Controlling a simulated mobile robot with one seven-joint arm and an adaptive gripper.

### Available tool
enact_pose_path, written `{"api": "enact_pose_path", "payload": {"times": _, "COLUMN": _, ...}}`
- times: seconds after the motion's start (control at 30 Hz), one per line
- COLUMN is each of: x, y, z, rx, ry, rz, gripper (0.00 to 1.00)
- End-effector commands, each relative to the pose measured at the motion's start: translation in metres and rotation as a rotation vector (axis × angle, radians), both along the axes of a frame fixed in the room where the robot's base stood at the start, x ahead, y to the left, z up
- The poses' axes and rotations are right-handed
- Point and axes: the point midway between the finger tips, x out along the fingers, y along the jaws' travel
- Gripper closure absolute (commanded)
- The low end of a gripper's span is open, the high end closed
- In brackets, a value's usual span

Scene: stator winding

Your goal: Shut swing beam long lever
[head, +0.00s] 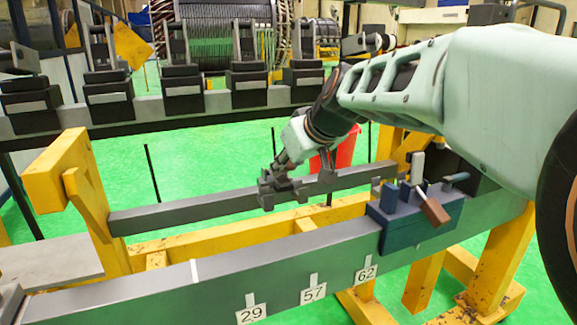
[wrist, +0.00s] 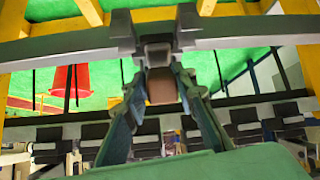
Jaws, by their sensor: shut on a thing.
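The swing beam (head: 200,207) is a long grey bar running from the yellow post at left toward the blue clamp block (head: 440,225) at right. It lies apart from and behind the front grey rail. My gripper (head: 281,190) is at the middle of the beam, shut on a grey block on it. In the wrist view, the beam (wrist: 70,48) crosses the upper part, and my gripper (wrist: 158,64) closes around the grey block (wrist: 157,52). A brown piece (wrist: 161,86) shows between the fingers.
The front grey rail (head: 230,270) bears tags 29, 57 and 62. A yellow post (head: 85,190) stands at left. A rear rail with several black clamps (head: 180,90) runs behind the beam. A red bin (head: 345,150) stands on the green floor.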

Motion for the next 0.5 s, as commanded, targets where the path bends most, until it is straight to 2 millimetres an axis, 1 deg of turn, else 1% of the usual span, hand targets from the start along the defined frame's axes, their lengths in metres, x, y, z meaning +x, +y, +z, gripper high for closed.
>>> {"api": "enact_pose_path", "payload": {"times": 0.03, "x": -0.0037, "y": 0.0017, "z": -0.0088, "rx": -0.002, "ry": 0.020, "rz": 0.006, "gripper": 1.00}}
{"api": "enact_pose_path", "payload": {"times": 0.47, "x": -0.0039, "y": 0.0024, "z": -0.0093, "rx": -0.002, "ry": 0.021, "rz": 0.008, "gripper": 1.00}}
{"api": "enact_pose_path", "payload": {"times": 0.5, "x": -0.0040, "y": 0.0026, "z": -0.0094, "rx": -0.002, "ry": 0.021, "rz": 0.008, "gripper": 0.73}}
